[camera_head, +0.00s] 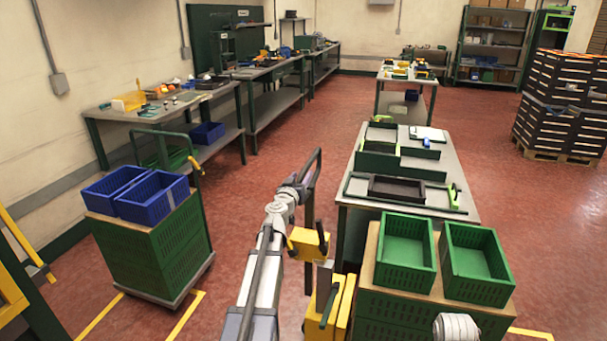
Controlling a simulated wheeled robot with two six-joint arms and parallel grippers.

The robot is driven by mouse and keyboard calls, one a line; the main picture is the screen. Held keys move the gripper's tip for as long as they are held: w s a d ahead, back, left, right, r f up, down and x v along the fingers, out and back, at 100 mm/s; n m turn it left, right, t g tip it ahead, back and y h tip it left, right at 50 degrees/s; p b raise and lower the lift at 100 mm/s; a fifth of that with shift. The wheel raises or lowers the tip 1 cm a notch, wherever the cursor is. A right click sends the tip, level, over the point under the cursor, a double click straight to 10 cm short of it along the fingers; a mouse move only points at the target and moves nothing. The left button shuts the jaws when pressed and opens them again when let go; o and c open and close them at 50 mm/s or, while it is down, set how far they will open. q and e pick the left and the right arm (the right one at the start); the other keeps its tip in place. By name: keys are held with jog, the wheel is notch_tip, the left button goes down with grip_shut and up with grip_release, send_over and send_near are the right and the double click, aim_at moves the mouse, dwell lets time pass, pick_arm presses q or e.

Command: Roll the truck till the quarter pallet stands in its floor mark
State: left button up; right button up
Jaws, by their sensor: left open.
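A yellow truck (341,305) with a dark looped handle (319,165) stands in the middle foreground. My left gripper (304,188) is open beside the handle; I cannot tell whether it touches. To the truck's right is a green load with a light brown top (367,262), carrying two green crates (405,252), (476,264). Any pallet under it is hidden. Yellow floor lines show at the bottom right (530,333) and at the lower left (185,316).
A green trolley (160,255) with two blue crates (153,197) stands at the left by the lower-left lines. A grey table (455,190) stands just behind the green load. Workbenches (180,105) line the left wall. Red floor (275,165) is clear between them.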

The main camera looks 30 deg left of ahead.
pick_arm(q)
jog(key=x, duration=0.3)
jog(key=shift+c, duration=0.3)
grip_shut()
dwell(1.1)
